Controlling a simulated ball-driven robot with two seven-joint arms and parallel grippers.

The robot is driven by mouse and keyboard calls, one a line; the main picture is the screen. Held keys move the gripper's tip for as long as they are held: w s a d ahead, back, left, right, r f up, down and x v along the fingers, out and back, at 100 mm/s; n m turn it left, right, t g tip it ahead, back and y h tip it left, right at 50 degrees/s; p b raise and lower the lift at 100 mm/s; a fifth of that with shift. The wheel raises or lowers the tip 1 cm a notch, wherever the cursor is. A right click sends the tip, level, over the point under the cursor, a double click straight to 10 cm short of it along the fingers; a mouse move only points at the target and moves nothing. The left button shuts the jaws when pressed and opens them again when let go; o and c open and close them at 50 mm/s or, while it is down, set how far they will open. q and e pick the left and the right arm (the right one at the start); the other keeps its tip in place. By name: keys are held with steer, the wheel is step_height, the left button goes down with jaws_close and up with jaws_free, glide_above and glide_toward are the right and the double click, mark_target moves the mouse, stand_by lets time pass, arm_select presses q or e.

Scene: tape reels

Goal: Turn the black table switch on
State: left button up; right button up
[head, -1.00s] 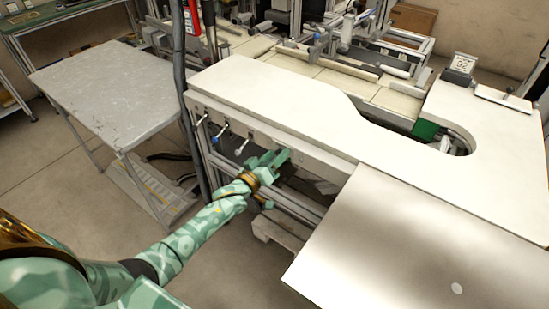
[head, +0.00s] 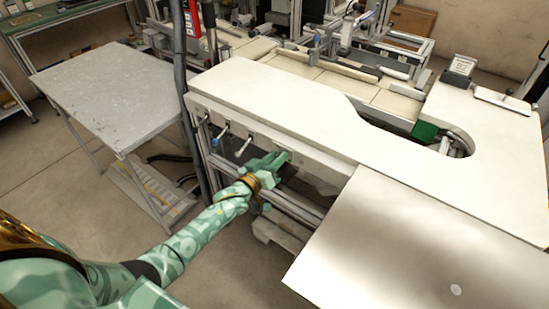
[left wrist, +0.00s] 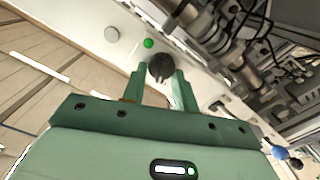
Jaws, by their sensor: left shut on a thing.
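The black table switch (left wrist: 159,67) is a round dark knob on the white front panel of the table, seen in the left wrist view. My left gripper (left wrist: 160,84) has one finger on each side of the knob and is shut on it. In the head view my left gripper (head: 284,158) is at the table's front edge, and its fingers hide the knob. A green light (left wrist: 148,43) glows on the panel beside the knob. My right gripper is in neither view.
A round grey button (left wrist: 111,34) is on the same panel. Levers with a blue knob (head: 215,142) and a white handle (head: 243,148) stick out left of my gripper. A grey side table (head: 105,90) stands at left. The white tabletop (head: 290,100) is largely clear.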

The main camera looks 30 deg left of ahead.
arm_select(q)
steer(key=m, duration=1.1)
steer(key=shift+d+f+m, duration=0.1)
steer(key=shift+d+m, duration=0.2)
steer(key=shift+d, duration=0.1)
stand_by(0.3)
steer(key=o, duration=1)
steer(key=shift+s, duration=0.1)
steer(key=s+p, duration=0.1)
steer(key=s, duration=0.4)
steer(key=s+a, duration=0.1)
steer(key=s, duration=0.4)
steer(key=s+a+p, duration=0.1)
steer(key=s, duration=0.5)
steer(key=shift+a+p, duration=0.1)
steer(key=shift+p, duration=0.2)
